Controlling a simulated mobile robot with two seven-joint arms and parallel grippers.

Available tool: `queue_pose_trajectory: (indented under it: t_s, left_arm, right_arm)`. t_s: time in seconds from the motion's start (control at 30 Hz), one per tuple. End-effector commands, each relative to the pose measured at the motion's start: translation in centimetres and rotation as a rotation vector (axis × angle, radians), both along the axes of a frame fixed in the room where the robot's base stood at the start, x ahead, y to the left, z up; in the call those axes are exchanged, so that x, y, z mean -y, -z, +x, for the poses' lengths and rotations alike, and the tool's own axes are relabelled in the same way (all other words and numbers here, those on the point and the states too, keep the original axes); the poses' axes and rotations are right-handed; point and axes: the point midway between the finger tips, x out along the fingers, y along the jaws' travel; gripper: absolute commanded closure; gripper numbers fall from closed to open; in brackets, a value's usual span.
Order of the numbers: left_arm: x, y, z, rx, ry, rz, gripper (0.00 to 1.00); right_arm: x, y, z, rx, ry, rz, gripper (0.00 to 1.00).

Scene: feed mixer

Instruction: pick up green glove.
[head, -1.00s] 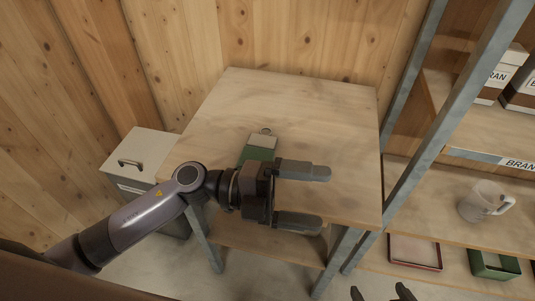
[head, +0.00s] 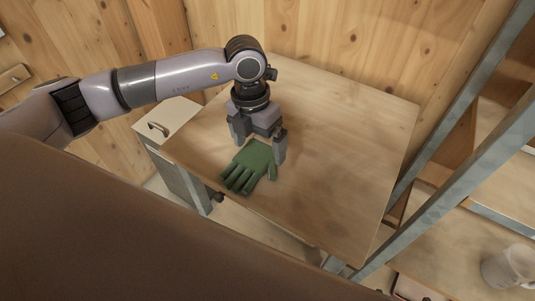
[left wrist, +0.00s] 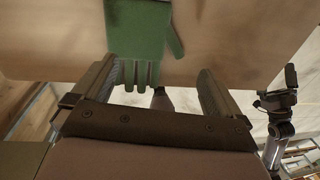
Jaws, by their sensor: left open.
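The green glove (head: 250,168) lies flat on the wooden table (head: 330,150), its fingers toward the near edge. My left gripper (head: 258,153) points down over the glove's cuff end, open, with one finger on each side of it. In the left wrist view the glove (left wrist: 148,38) shows ahead of the open left gripper (left wrist: 160,70), nearer its left finger. The fingers look empty; I cannot tell whether they touch the glove. A dark part of what looks like my right arm (left wrist: 278,103) shows at the right of that view; its jaws are unclear.
A grey metal shelf frame (head: 455,145) stands right of the table, with a pale mug (head: 508,266) on a shelf. A small cabinet (head: 170,122) stands left of the table. A wooden wall (head: 350,40) is behind. The table's right side is clear.

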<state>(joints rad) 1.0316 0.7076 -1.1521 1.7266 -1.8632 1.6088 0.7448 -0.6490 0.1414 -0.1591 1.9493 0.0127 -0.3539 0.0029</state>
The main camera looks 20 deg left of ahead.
Motion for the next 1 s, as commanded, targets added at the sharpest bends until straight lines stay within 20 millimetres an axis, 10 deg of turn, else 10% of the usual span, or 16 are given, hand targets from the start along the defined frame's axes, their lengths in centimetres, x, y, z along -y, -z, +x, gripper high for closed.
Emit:
queue_pose_trajectory:
  t_s: [0.2,1.0]
  left_arm:
    - [-2.7,-0.8,1.1,0.035,-0.036,0.112,0.0]
    - [-2.9,6.2,1.1,0.036,-0.035,0.113,0.0]
  right_arm:
    - [0.0,-0.1,0.0,0.0,-0.001,-0.001,0.0]
    - [-0.1,-1.4,0.0,0.0,0.0,0.002,0.0]
